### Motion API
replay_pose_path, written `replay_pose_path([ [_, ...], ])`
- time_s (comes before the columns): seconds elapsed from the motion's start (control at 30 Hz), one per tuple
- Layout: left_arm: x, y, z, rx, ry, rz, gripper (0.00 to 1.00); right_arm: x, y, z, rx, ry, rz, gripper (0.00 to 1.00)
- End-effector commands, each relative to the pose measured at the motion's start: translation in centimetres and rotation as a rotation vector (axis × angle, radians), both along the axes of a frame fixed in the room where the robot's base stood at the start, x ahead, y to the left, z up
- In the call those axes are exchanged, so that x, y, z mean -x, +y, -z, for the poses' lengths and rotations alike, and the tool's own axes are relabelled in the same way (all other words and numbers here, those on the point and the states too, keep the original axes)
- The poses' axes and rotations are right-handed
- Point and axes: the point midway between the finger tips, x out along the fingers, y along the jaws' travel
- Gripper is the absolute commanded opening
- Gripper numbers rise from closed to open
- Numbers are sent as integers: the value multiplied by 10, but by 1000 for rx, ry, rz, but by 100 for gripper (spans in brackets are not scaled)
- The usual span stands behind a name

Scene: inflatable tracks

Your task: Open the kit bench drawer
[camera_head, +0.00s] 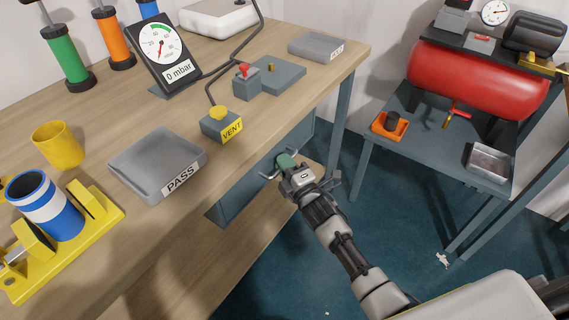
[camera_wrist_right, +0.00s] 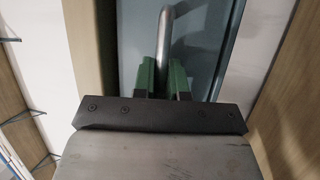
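The kit bench drawer (camera_head: 238,192) is a blue-grey box under the wooden bench top, and its front faces the floor side. My right gripper (camera_head: 285,162) is at the drawer front, just below the bench edge. In the right wrist view, the green fingers of my right gripper (camera_wrist_right: 164,80) stand on both sides of the metal bar handle (camera_wrist_right: 177,25), with hardly any gap. The blue-grey drawer front (camera_wrist_right: 213,45) lies behind them. My arm and gripper hide part of the front, so I cannot tell how far the drawer is out. My left gripper is not in view.
On the bench (camera_head: 110,75) are a PASS tray (camera_head: 150,160), a VENT button box (camera_head: 222,124), a gauge (camera_head: 163,50), a yellow cup (camera_head: 57,146) and a yellow fixture (camera_head: 75,250). A compressor with a red tank (camera_head: 470,80) stands right. Blue floor (camera_head: 385,225) lies between.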

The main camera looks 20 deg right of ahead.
Motion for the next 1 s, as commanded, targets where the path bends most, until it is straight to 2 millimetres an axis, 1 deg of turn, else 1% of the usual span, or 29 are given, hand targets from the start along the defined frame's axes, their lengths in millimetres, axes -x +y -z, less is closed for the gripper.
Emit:
replay_pose_path([
  [0.17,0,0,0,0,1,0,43,0,0,1,0,1,0,0],
  [0.3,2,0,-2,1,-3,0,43,4,-3,0,1,2,0,0],
  [0.47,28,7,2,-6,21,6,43,19,-15,-1,2,3,1,0],
  [0.5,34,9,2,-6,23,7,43,25,-19,-1,2,4,1,0],
  [0.53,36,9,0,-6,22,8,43,29,-23,-1,3,4,1,0],
  [0.67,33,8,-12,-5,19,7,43,54,-42,-2,3,7,2,0],
  [1.0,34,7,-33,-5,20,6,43,129,-100,-1,3,8,1,0],
])
